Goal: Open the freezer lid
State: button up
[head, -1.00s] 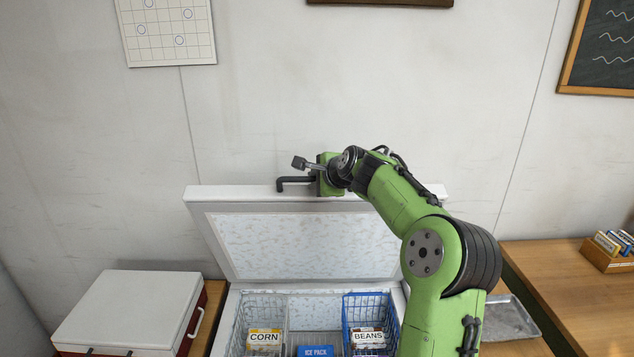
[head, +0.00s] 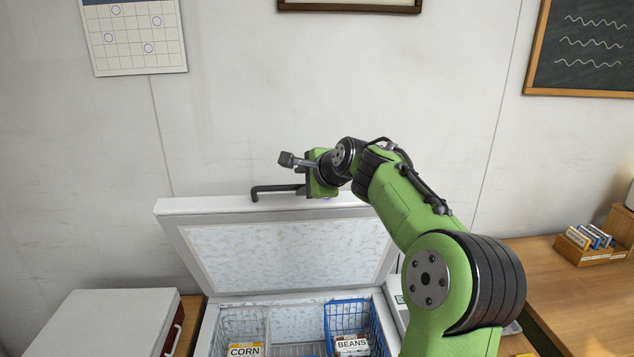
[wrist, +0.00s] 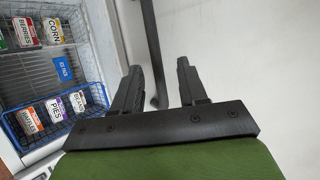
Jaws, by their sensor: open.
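The white freezer lid (head: 290,258) stands raised and leaning back in the head view, its frosted inner panel facing me. A dark handle bar (head: 272,190) runs along its top edge; it also shows in the wrist view (wrist: 152,50), reaching down between the fingers. My gripper (wrist: 158,85) is open, with one finger on each side of the bar; I cannot tell whether either finger touches it. The open freezer (head: 210,325) is below the lid.
A wire basket with a CORN box (head: 245,349) and a blue basket (head: 372,318) with a BEANS box (head: 352,344) are inside the freezer. A white-lidded red cooler (head: 100,325) stands at left. A wooden table (head: 545,285) with a small box rack (head: 590,252) is at right.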

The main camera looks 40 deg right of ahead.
jog(key=b+v, duration=0.1)
jog(key=v, duration=0.7)
jog(key=shift+s+r, duration=0.15)
jog(key=shift+s, duration=0.1)
jog(key=shift+a, duration=0.2)
jog(key=s+a+f+n+g+b, duration=0.1)
jog(key=a+f+n+g, duration=0.1)
jog(key=a+f+n, duration=0.55)
jog(key=s+a+f+n+g+b, duration=0.1)
jog(key=a+f+n+g, duration=0.2)
jog(key=a, duration=0.8)
jog(key=s+a+f+n, duration=0.2)
jog(key=s+f+n, duration=0.2)
jog(key=s, duration=0.3)
jog(key=s+a+f+n+y+b, duration=0.1)
jog(key=s+a+f+n, duration=0.1)
jog(key=s+f+n, duration=0.2)
jog(key=s+a+f+n+g, duration=0.1)
jog(key=s+a+f+n, duration=0.2)
jog(key=s, duration=0.7)
jog(key=shift+s+f+n+y, duration=0.35)
jog(key=shift+f+n, duration=0.1)
jog(key=shift+f, duration=0.35)
